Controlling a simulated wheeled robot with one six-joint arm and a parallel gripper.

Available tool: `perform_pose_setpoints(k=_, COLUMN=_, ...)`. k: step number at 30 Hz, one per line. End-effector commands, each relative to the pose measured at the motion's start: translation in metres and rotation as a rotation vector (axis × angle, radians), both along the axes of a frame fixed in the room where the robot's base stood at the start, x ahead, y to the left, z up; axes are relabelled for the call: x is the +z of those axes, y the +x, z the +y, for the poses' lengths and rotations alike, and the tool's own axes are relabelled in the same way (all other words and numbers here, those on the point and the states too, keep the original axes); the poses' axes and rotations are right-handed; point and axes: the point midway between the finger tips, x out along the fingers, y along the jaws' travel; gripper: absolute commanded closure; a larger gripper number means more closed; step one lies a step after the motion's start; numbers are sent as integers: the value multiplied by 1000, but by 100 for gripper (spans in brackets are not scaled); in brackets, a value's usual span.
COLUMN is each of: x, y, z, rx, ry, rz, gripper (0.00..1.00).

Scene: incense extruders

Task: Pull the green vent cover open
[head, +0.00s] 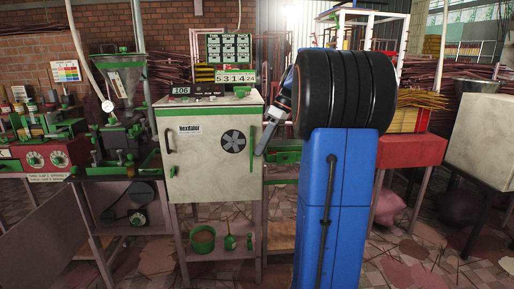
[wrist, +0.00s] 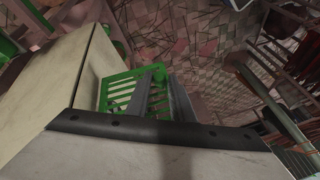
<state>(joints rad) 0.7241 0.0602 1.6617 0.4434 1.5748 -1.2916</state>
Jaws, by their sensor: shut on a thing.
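The green vent cover (wrist: 117,92) is a slatted grille beside the cream cabinet wall in the wrist view. My gripper (wrist: 164,98) has its grey fingers at the cover's right part and is shut on it. The fingers hide some of the slats. In the head view my gripper (head: 261,150) is at the right side of the cream cabinet (head: 195,178). I cannot make out the cover's slats there, nor tell how far the cover stands open.
The cabinet front has a round fan grille (head: 233,141) and a dark handle (head: 169,140). A green-topped machine bench (head: 122,172) stands left. A red table (head: 412,150) stands right. Tiled floor (wrist: 195,45) shows beyond the cover in the wrist view.

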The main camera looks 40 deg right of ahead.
Motion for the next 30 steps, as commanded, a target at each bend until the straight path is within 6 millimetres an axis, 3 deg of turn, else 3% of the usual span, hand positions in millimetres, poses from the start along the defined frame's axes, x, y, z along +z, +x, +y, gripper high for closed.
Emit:
perform_pose_setpoints(k=3, x=2, y=4, z=-8, rx=-9, ry=-8, rz=-14, gripper=100)
perform_pose_setpoints(k=19, x=2, y=5, z=-9, rx=-9, ry=-5, rz=-15, gripper=100)
perform_pose_setpoints(k=20, x=2, y=5, z=-9, rx=-9, ry=-4, rz=-16, gripper=73)
perform_pose_setpoints(k=21, x=2, y=5, z=-9, rx=-10, ry=-5, rz=-16, gripper=65)
perform_pose_setpoints(k=30, x=1, y=3, z=-8, rx=-6, ry=-4, rz=-10, gripper=65)
